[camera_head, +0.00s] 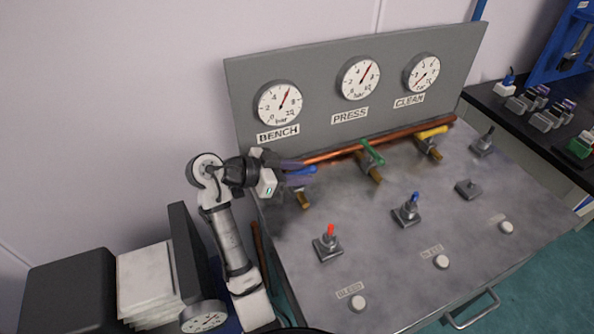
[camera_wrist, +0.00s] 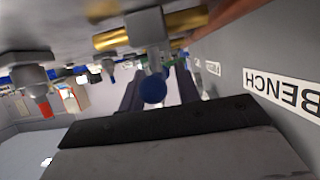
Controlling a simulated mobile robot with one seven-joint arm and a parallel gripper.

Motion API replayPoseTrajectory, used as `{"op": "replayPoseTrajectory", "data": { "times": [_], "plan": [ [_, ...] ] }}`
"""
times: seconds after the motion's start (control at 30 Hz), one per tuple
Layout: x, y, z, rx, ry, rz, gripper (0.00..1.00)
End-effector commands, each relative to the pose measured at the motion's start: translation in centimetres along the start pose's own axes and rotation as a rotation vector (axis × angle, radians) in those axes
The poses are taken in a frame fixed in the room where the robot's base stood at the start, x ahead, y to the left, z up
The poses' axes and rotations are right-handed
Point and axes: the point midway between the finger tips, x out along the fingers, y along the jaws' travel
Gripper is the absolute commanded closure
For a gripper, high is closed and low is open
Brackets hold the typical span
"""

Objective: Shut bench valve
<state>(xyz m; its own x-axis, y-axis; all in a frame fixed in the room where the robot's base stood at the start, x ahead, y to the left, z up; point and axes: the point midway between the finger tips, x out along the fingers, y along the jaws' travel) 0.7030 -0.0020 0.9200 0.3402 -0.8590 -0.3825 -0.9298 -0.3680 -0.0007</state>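The bench valve's blue handle (camera_head: 302,171) shows below the BENCH gauge (camera_head: 279,104), on a brass fitting (camera_head: 304,199) at the left end of the copper pipe. My gripper (camera_head: 296,167) is at this handle and partly covers it. In the wrist view the handle's rounded blue end (camera_wrist: 152,90) lies between my two dark fingers (camera_wrist: 157,92), with a gap visible to the sides. The gripper looks open around the handle. Whether a finger touches it cannot be told. The brass valve body (camera_wrist: 150,32) shows just beyond. The BENCH needle points up and right.
A green-handled valve (camera_head: 373,153) and a yellow-handled valve (camera_head: 433,132) sit farther right on the copper pipe (camera_head: 335,153). Red (camera_head: 330,231) and blue (camera_head: 415,197) toggles stand nearer on the panel. The grey gauge board (camera_head: 318,75) rises close behind my gripper.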

Motion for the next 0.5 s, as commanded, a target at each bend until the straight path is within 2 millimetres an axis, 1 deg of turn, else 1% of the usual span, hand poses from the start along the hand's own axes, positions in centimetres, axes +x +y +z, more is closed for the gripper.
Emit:
{"op": "replayPoseTrajectory", "data": {
  "times": [0.13,0.27,0.5],
  "plan": [
    [-0.2,0.0,-0.4,0.001,0.000,-0.001,0.67],
    [-0.8,-0.1,-1.9,0.006,0.001,-0.002,0.67],
    [-2.8,-0.1,-6.8,0.007,0.000,-0.003,0.67]
  ]
}}
